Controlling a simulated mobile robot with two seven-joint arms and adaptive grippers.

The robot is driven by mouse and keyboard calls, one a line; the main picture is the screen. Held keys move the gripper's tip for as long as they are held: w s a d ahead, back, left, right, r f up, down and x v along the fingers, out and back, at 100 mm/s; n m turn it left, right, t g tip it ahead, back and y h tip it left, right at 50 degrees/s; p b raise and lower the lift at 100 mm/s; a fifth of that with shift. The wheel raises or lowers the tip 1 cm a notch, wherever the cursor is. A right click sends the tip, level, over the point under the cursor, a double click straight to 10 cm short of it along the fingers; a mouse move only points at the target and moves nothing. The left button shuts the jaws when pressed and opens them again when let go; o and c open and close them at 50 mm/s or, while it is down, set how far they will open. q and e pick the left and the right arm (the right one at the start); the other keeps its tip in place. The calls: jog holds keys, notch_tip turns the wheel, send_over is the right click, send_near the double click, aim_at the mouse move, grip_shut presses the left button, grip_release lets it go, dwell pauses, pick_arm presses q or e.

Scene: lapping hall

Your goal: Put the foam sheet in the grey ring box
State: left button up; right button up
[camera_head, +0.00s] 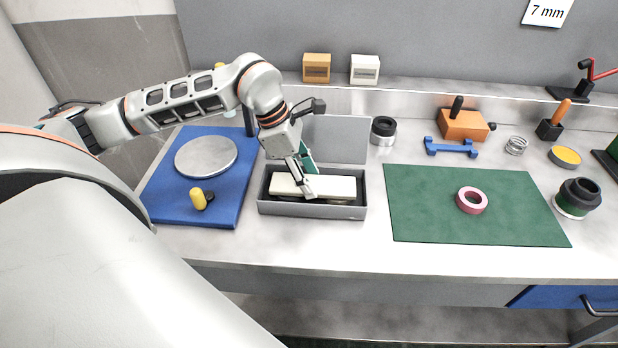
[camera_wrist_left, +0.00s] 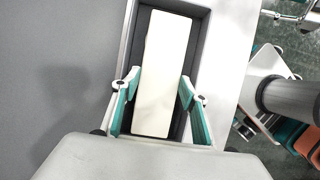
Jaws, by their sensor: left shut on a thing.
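The foam sheet (camera_head: 338,187) is a cream-white slab lying lengthwise within the opening of the grey ring box (camera_head: 312,211). The box's grey lid (camera_head: 345,140) stands open behind it. My left gripper (camera_head: 308,188) reaches down into the box and is shut on the foam sheet. In the left wrist view, the foam sheet (camera_wrist_left: 165,70) lies between the teal-padded fingers of my left gripper (camera_wrist_left: 158,105), inside the dark-lined box (camera_wrist_left: 203,45). Something darker shows beneath its front edge; I cannot tell whether the sheet rests fully down. My right gripper is out of view.
A blue mat (camera_head: 222,214) with a grey disc (camera_head: 206,157) and a yellow-handled piece (camera_head: 198,199) lies left of the box. A green mat (camera_head: 430,220) with a pink tape ring (camera_head: 471,200) lies right. The bench front is clear.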

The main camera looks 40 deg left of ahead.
pick_arm(q)
jog(key=shift+f, duration=0.3)
jog(key=o, duration=0.8)
jog(key=shift+a+r, duration=0.1)
jog(key=shift+r, duration=0.2)
jog(key=v, duration=1.1)
jog(key=shift+r+p, duration=0.3)
jog(key=shift+p, duration=0.1)
jog(key=shift+s, duration=0.1)
